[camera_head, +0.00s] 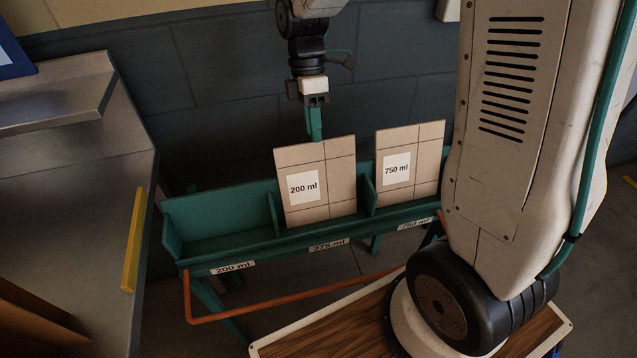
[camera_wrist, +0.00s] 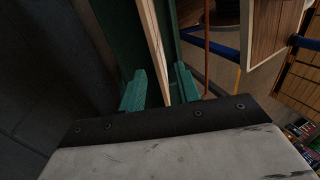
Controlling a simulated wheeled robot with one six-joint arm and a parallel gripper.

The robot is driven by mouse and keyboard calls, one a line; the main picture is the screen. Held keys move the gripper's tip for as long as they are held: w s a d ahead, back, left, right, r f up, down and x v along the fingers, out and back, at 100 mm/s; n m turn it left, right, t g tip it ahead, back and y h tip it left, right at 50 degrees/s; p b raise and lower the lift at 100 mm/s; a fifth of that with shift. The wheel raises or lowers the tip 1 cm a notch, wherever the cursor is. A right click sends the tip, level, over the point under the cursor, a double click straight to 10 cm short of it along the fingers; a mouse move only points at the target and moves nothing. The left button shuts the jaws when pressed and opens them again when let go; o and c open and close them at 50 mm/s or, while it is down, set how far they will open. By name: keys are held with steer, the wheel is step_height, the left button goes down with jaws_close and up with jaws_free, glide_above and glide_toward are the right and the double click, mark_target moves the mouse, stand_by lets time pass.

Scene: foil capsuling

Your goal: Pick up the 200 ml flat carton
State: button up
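The 200 ml flat carton (camera_head: 318,193) is a tan panel with a white "200 ml" label. It stands leaning in the middle compartment of a green rack (camera_head: 219,222), above the rack's "375 ml" label. My gripper (camera_head: 314,132) points down at the carton's top edge. In the wrist view the carton's thin edge (camera_wrist: 153,40) runs between the two green fingers of my gripper (camera_wrist: 159,80), with a gap on each side. The fingers are open and hold nothing. How far they reach down past the top edge is unclear.
A similar 750 ml carton (camera_head: 408,165) stands in the right compartment, behind a divider. The left compartment, labelled "200 ml", is empty. A metal bench (camera_head: 60,200) with a yellow strip (camera_head: 133,240) stands at left. A dark wall (camera_head: 220,80) rises behind the rack.

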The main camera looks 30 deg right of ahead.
mark_target(315, 159)
steer(key=x, duration=0.7)
steer(key=shift+w, duration=0.2)
jaws_close()
